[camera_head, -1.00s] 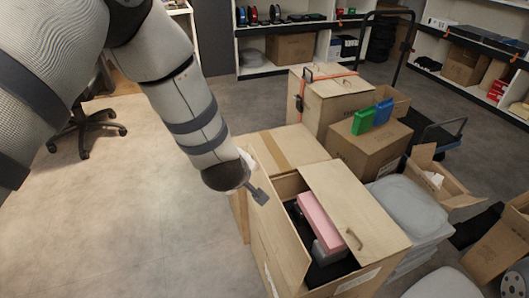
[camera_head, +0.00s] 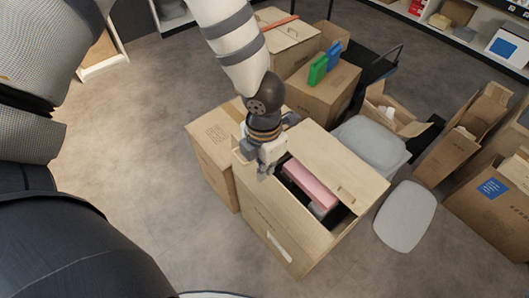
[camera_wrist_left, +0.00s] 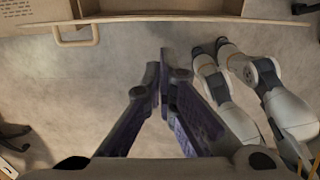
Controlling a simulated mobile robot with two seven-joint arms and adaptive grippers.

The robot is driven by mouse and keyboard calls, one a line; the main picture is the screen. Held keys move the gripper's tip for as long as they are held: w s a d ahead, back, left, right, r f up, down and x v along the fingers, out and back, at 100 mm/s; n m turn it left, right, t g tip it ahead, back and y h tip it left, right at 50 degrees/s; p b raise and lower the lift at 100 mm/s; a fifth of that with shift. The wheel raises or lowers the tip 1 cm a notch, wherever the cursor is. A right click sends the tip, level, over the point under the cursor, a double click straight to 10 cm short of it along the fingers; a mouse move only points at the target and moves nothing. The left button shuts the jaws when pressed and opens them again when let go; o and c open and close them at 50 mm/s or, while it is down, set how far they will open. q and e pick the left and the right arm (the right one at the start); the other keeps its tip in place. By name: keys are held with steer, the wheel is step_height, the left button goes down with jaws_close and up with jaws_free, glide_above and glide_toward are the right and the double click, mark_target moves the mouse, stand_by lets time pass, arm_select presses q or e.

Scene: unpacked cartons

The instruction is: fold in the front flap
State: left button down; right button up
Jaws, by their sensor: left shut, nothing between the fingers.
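The open carton (camera_head: 265,222) stands on the floor at centre in the head view, with a pink box (camera_head: 308,184) and dark items inside. A far flap (camera_head: 335,158) with a hand slot partly covers the opening. The front flap (camera_head: 285,203) appears as a panel along the near side; its exact tilt is hard to tell. My left gripper (camera_head: 265,175) is at the near-left corner of the opening, shut and empty. Contact with the flap cannot be told. In the left wrist view the closed fingers (camera_wrist_left: 165,85) are over bare floor, below a carton edge (camera_wrist_left: 160,17).
A closed carton (camera_head: 213,150) stands against the open one at left. A carton with green and blue boxes (camera_head: 322,90) stands behind it. Grey lids (camera_head: 405,215) and open cartons (camera_head: 470,130) are at right. The floor at left is clear.

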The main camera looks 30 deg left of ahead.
arm_select(q)
step_height(320, 180, down, 12)
steer(key=w+d+f+b, duration=0.2)
steer(key=w+f+b, duration=0.2)
steer(key=b, duration=0.1)
steer(key=w+d+f+b, duration=0.1)
steer(key=w+f+b, duration=0.3)
steer(key=w+b, duration=0.1)
steer(key=w+d+f+b, duration=0.2)
steer(key=w+f+b, duration=0.2)
steer(key=w+b, duration=0.1)
steer(key=shift+w+d, duration=0.1)
steer(key=shift+d, duration=0.2)
arm_select(e)
steer(key=s+f+g, duration=0.5)
steer(key=s+f, duration=0.8)
steer(key=f, duration=0.3)
arm_select(q)
step_height(320, 180, up, 12)
steer(key=p, duration=0.7)
steer(key=shift+f, duration=0.25)
arm_select(e)
steer(key=w+r+t, duration=0.1)
steer(key=w+r, duration=0.2)
steer(key=r, duration=0.3)
steer(key=shift+w+d+r, duration=0.15)
steer(key=shift+w, duration=0.25)
arm_select(q)
steer(key=shift+a, duration=0.1)
